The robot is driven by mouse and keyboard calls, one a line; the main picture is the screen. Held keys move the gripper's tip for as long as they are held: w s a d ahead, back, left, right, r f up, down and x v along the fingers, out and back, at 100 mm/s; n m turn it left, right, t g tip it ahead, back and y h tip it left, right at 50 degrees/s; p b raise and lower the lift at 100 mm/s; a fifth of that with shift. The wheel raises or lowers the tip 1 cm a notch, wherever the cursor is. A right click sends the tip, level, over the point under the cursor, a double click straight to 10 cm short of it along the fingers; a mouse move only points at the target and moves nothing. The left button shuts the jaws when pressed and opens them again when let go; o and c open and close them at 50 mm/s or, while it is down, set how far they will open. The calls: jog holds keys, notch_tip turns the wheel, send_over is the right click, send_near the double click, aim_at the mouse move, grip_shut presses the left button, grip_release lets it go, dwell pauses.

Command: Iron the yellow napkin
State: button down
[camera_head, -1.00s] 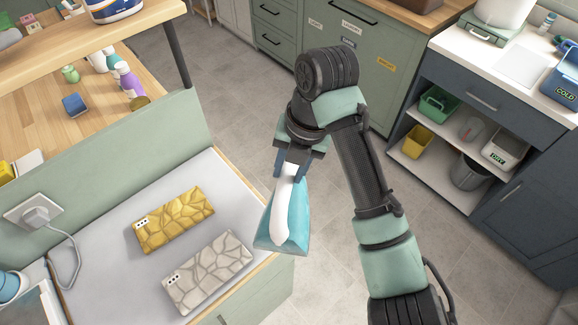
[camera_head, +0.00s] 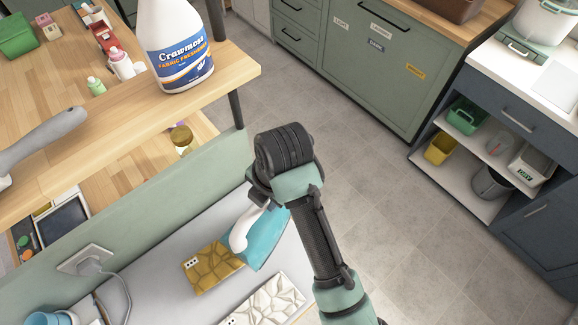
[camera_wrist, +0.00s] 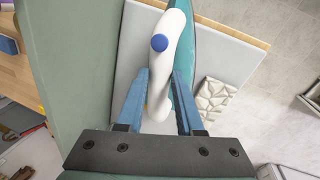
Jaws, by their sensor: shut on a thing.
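The yellow napkin (camera_head: 207,270) lies wrinkled on the grey ironing surface (camera_head: 165,290) in the head view. An iron (camera_head: 267,238) with a teal body and white handle is over or at its right end and hides part of it; I cannot tell whether they touch. My gripper (camera_wrist: 161,80) is shut on the iron's white handle, seen between the two blue fingers in the wrist view. In the head view my arm hides the fingers. A wrinkled pale napkin (camera_head: 268,302) lies nearer the front, and it shows in the wrist view (camera_wrist: 214,98).
A green upright panel (camera_head: 150,215) stands behind the ironing surface, with a socket and plug (camera_head: 87,262) on it. A wooden shelf (camera_head: 110,135) above holds a fabric freshener bottle (camera_head: 178,50). Open floor (camera_head: 400,210) lies to the right.

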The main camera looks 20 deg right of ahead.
jog(key=a+r+m+p, duration=0.1)
jog(key=a, duration=0.1)
jog(key=s+a+r+m+p, duration=0.1)
jog(key=a, duration=0.1)
jog(key=a+r+m+p, duration=0.1)
jog(key=a, duration=0.1)
jog(key=shift+s+a+r+t+h, duration=0.25)
jog(key=shift+a+t+h, duration=0.05)
jog(key=shift+t, duration=0.1)
jog(key=shift+a+f+b, duration=0.15)
jog(key=shift+f+b, duration=0.5)
jog(key=shift+f, duration=0.3)
jog(key=shift+a+f+b, duration=0.2)
jog(key=shift+f+b, duration=0.45)
jog(key=shift+f, duration=0.25)
jog(key=shift+a+f+b, duration=0.15)
jog(key=shift+f+b, duration=0.5)
jog(key=shift+f, duration=0.3)
jog(key=shift+d+m, duration=0.1)
jog(key=shift+m, duration=0.2)
